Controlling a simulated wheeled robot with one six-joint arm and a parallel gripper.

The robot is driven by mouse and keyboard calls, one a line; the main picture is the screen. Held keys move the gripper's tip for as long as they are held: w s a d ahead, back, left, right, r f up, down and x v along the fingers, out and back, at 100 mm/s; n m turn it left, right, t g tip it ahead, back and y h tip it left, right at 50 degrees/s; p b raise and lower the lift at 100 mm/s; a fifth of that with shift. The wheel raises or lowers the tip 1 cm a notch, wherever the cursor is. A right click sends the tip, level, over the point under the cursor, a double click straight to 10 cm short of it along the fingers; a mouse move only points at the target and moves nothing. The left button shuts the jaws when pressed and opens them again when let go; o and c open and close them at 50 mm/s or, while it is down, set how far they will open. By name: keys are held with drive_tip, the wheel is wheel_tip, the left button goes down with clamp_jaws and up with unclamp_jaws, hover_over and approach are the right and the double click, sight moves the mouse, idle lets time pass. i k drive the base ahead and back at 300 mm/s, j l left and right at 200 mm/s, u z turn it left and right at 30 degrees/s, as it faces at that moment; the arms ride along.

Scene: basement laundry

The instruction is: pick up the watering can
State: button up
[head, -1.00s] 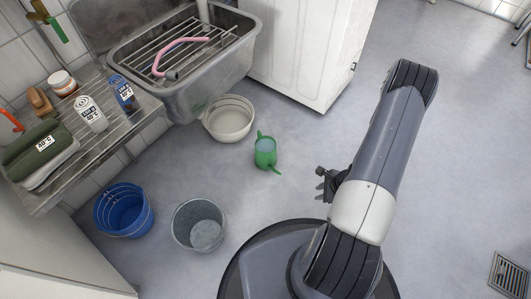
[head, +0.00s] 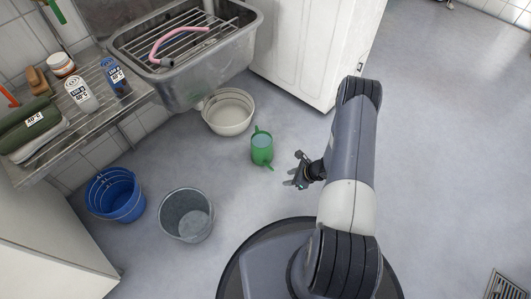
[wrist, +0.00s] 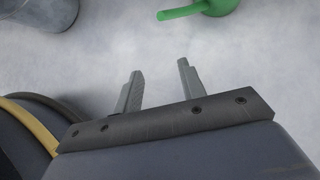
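The green watering can (head: 261,149) stands on the grey floor near the middle of the head view. Its spout points toward the lower right. In the wrist view only part of the watering can (wrist: 219,6) and its spout show at the top edge. My gripper (head: 291,181) is just to the lower right of the can in the head view, apart from it.
A cream basin (head: 228,128) sits behind the can, under the metal sink (head: 190,89). A grey bucket (head: 186,236) and a blue bucket (head: 137,207) stand to the left. A white appliance (head: 300,70) is at the back. The floor on the right is clear.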

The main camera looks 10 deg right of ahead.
sight(261, 141)
drive_tip(key=i+l+u, duration=0.25)
drive_tip(key=l, duration=0.15)
drive_tip(key=i+l+u, duration=0.2)
drive_tip(key=l, duration=0.15)
drive_tip(key=l+u, duration=0.25)
drive_tip(key=l, duration=0.15)
drive_tip(key=l+u, duration=0.25)
drive_tip(key=l, duration=0.25)
drive_tip(key=i+l+u, duration=0.3)
drive_tip(key=i+l, duration=0.1)
drive_tip(key=i, duration=0.1)
